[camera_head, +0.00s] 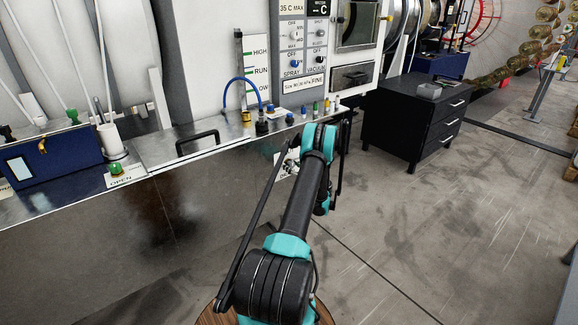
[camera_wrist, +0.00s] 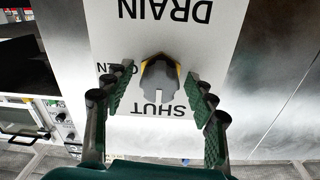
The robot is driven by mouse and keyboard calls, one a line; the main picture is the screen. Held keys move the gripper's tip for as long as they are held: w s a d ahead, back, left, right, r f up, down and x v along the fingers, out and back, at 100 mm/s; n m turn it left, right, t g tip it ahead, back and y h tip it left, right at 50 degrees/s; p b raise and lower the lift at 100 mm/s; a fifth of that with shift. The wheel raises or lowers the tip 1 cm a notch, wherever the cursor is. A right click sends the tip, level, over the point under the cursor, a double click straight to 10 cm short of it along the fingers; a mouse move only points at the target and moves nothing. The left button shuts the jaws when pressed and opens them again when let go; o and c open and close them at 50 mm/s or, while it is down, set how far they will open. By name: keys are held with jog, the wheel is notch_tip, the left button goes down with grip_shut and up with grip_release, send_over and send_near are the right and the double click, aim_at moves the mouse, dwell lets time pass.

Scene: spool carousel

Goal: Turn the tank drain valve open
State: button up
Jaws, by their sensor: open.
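The drain valve knob (camera_wrist: 160,80) shows in the wrist view, grey with yellow edges. It sits on a white plate (camera_wrist: 150,30) with DRAIN and SHUT printed upside down, and another word at the left partly covered by a finger. My gripper (camera_wrist: 161,73) is open, with its green-padded fingers on either side of the knob. The label SHUT lies just below the knob in the picture. In the head view my arm covers most of the plate and the gripper.
A steel counter (camera_head: 150,155) with a black handle (camera_head: 197,143) runs above the tank front. A black drawer cabinet (camera_head: 415,120) stands to the right. The grey floor (camera_head: 430,220) in front of it is clear. In the wrist view an oven-like unit (camera_wrist: 25,120) shows at the left.

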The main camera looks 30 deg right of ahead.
jog(key=c, duration=1.2)
jog(key=shift+o, duration=0.2)
jog(key=shift+m, duration=0.3)
jog(key=m, duration=0.3)
jog(key=shift+m, duration=0.3)
jog(key=m, duration=0.8)
jog(key=shift+s+m, duration=0.1)
jog(key=shift+m, duration=0.3)
jog(key=m, duration=0.4)
jog(key=shift+m, duration=0.3)
